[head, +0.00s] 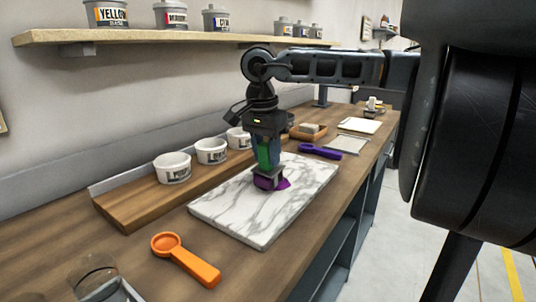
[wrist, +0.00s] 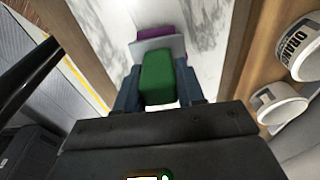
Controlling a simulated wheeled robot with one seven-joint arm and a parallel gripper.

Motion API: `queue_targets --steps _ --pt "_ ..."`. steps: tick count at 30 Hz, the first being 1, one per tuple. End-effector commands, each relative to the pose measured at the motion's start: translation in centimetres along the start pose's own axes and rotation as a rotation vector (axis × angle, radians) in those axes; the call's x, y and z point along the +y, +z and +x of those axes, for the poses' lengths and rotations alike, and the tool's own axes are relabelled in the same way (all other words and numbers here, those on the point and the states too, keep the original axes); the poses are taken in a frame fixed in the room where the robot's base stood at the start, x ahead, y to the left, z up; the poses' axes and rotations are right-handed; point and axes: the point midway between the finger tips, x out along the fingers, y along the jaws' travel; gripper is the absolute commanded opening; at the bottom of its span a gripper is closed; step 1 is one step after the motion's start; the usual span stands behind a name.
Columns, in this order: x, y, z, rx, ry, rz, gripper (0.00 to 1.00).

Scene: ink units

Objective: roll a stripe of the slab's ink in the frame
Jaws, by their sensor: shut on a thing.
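My gripper (head: 266,140) is shut on the green handle (head: 264,154) of a tool with a grey metal bracket (head: 268,174) at its lower end. It points down over the white marble slab (head: 225,208). Purple (head: 281,184) shows under and beside the bracket at the slab; I cannot tell how much is ink and how much is the tool's roller. In the wrist view the green handle (wrist: 158,78) sits between the fingers, with the grey bracket (wrist: 158,45) and purple (wrist: 155,33) beyond. A thin-rimmed pale panel (head: 348,144), possibly the frame, lies past the slab.
An orange scoop (head: 185,260) lies before the slab, near a clear glass (head: 95,275). A purple tool (head: 320,151) lies beyond the slab. White tubs (head: 172,168) stand on a wooden rack at left. A wooden box (head: 308,131) and pale sheet (head: 360,125) are farther back.

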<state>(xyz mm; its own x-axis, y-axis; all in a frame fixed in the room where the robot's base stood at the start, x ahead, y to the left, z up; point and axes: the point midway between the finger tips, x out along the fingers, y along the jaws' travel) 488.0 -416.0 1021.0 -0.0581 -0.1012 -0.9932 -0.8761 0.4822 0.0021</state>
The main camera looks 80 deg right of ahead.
Motion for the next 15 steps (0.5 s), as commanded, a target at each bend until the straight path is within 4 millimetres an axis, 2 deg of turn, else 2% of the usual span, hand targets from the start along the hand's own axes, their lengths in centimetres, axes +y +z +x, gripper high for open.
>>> queue_targets --steps 1,9,15 --pt "0.0 -0.2 -0.8 0.003 -0.001 0.0 0.08" --pt "0.0 -0.5 -3.8 0.003 -0.002 0.0 0.08" --pt "0.0 -0.7 -5.3 0.002 -0.001 0.0 0.08"
